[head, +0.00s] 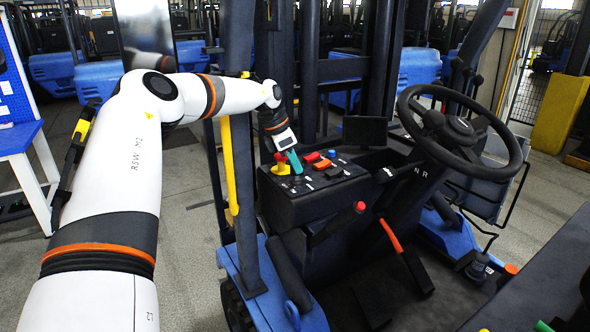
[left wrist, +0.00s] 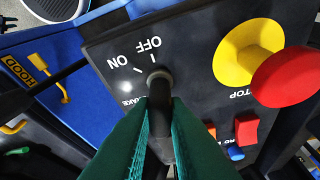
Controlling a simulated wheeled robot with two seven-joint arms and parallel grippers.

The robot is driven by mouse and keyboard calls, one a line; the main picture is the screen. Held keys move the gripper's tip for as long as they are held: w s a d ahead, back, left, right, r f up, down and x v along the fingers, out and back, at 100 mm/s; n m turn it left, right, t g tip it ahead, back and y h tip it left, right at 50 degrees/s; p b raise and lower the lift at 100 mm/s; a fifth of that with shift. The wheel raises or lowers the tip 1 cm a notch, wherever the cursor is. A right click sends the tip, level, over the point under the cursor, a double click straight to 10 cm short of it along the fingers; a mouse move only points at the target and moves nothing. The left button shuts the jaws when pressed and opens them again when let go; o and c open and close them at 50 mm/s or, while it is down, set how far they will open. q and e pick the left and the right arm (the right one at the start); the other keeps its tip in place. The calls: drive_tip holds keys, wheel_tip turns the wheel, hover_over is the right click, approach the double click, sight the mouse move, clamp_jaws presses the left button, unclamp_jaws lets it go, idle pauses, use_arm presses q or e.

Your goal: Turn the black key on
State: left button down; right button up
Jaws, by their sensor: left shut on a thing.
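The black key (left wrist: 159,78) stands in a dark control panel (left wrist: 110,45) in the left wrist view, beside the white ON and OFF labels. My left gripper (left wrist: 160,112) has its green fingers on either side of the key and is shut on it. I cannot tell exactly which mark the key points to. In the head view my left gripper (head: 294,161) reaches down to the panel (head: 310,200) from the upper left, and the key is hidden there. My right gripper is not in view.
A red stop button (left wrist: 288,77) on a yellow base (left wrist: 243,50) stands close beside the key. Red switches (head: 313,157) and a blue button (head: 332,153) are farther right. A steering wheel (head: 458,128), a red-knobbed lever (head: 360,207) and a dark upright post (head: 240,130) surround the panel.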

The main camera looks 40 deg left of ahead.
use_arm(q)
drive_tip(key=shift+w+r+m+h, duration=0.1)
drive_tip(key=shift+m+h, duration=0.4)
drive_tip(key=shift+m, duration=0.7)
drive_tip(key=shift+w+a+m+g+h+p, duration=0.1)
drive_tip(key=shift+m+g+h+p, duration=0.4)
drive_tip(key=shift+m, duration=1)
drive_tip(key=c, duration=1.4)
unclamp_jaws()
drive_tip(key=shift+c, duration=0.2)
drive_tip(key=shift+g+y, duration=0.3)
